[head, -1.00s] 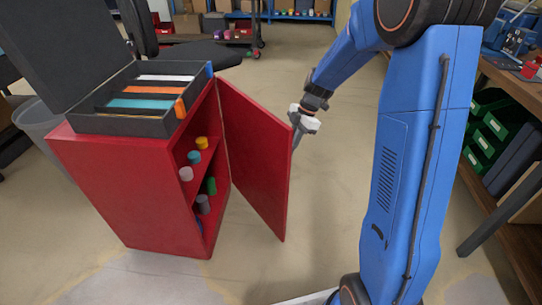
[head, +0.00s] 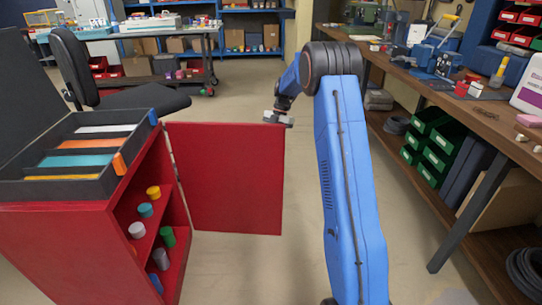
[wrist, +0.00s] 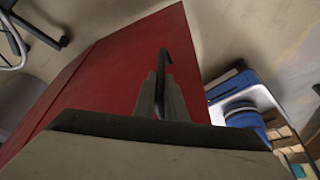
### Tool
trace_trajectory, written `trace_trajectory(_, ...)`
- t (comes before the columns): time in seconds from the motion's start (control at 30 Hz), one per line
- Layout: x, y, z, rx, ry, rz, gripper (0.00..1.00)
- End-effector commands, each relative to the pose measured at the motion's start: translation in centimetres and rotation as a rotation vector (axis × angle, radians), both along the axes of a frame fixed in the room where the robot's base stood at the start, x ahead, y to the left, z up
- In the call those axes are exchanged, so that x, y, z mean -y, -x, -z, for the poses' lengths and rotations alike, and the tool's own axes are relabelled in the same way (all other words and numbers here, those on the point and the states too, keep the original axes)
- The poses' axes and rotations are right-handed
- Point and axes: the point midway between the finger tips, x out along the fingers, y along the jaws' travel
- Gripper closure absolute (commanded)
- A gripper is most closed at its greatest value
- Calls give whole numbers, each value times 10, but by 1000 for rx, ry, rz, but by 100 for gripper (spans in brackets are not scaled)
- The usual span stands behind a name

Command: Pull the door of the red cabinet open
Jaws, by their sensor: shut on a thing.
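The red cabinet (head: 80,245) stands at the left in the head view. Two shelves inside hold several small coloured cylinders. My gripper (head: 280,119) is at the top of the door's free edge. In the wrist view the red door (wrist: 125,65) fills the middle, and my gripper (wrist: 166,95) is shut on a dark upright handle (wrist: 164,75) on its face. The handle is hidden in the head view.
A black open case (head: 85,150) with coloured strips sits on the cabinet top. A black chair (head: 130,98) stands behind it. A long workbench (head: 460,115) with green bins below runs along the right. Bare floor lies below the door.

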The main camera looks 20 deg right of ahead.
Motion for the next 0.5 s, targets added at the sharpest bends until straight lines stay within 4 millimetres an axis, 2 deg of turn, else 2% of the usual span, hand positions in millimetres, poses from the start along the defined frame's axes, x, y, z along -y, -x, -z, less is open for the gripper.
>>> trace_trajectory(0.03,4,-11,1,0,1,1,100)
trace_trajectory(0.2,13,-39,1,0,1,1,100)
trace_trajectory(0.5,20,-69,0,1,1,2,100)
